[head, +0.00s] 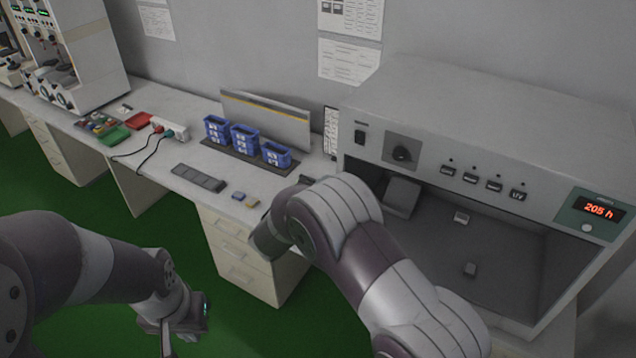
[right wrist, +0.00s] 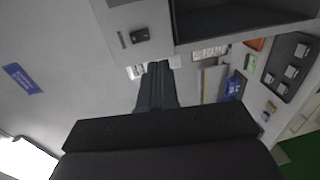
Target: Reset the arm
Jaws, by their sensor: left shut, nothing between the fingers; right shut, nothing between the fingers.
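My left arm comes in from the left in the head view. Its gripper (head: 168,338) hangs low at the bottom edge, over the green floor, shut and empty and partly cut off by the frame. My right arm (head: 365,255) reaches in from the bottom right and bends in front of the bench. Its gripper is hidden behind the forearm in the head view. In the right wrist view the right gripper (right wrist: 157,75) shows with its fingers together and nothing between them.
A grey test cabinet (head: 440,115) with a display stands close on the right, small blocks in its open bay. The white bench (head: 165,100) holds blue bins (head: 245,138), a dark strip (head: 199,178), a power strip (head: 170,128) and coloured trays (head: 114,136). The green floor (head: 90,215) is clear.

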